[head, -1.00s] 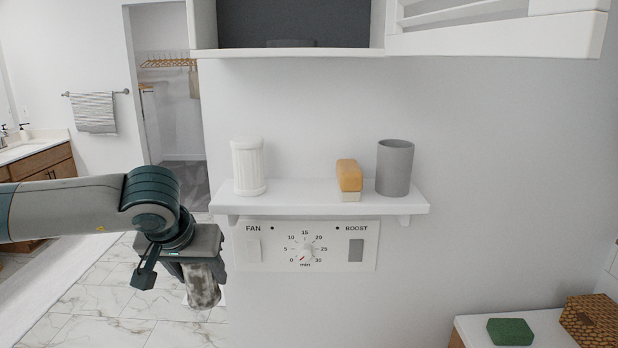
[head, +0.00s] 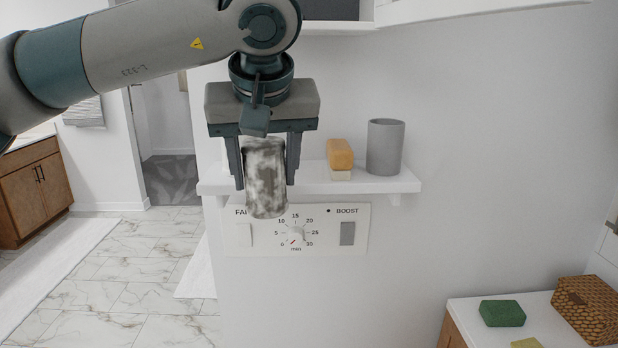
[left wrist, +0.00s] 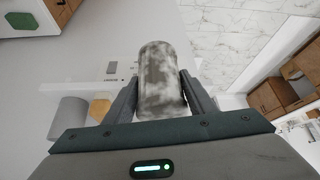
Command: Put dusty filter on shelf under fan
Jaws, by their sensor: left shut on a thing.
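The dusty filter (head: 266,170), a white cylinder with grey-brown blotches, is held roughly upright between the fingers of my left gripper (head: 265,186). It also shows in the left wrist view (left wrist: 160,78), between both fingers. The gripper points down in front of the left part of the white wall shelf (head: 375,186). The filter's lower end hangs below the shelf's front edge and overlaps the FAN panel (head: 325,244) in the picture. The white ribbed cylinder at the shelf's left end is hidden behind my gripper. My right gripper is not in view.
On the shelf stand a yellow-orange block with a pale base (head: 340,158) and a grey cup (head: 385,146), right of the filter. A white-framed unit (head: 335,26) is above. A lower right cabinet top holds a green sponge (head: 502,313) and a woven box (head: 588,308).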

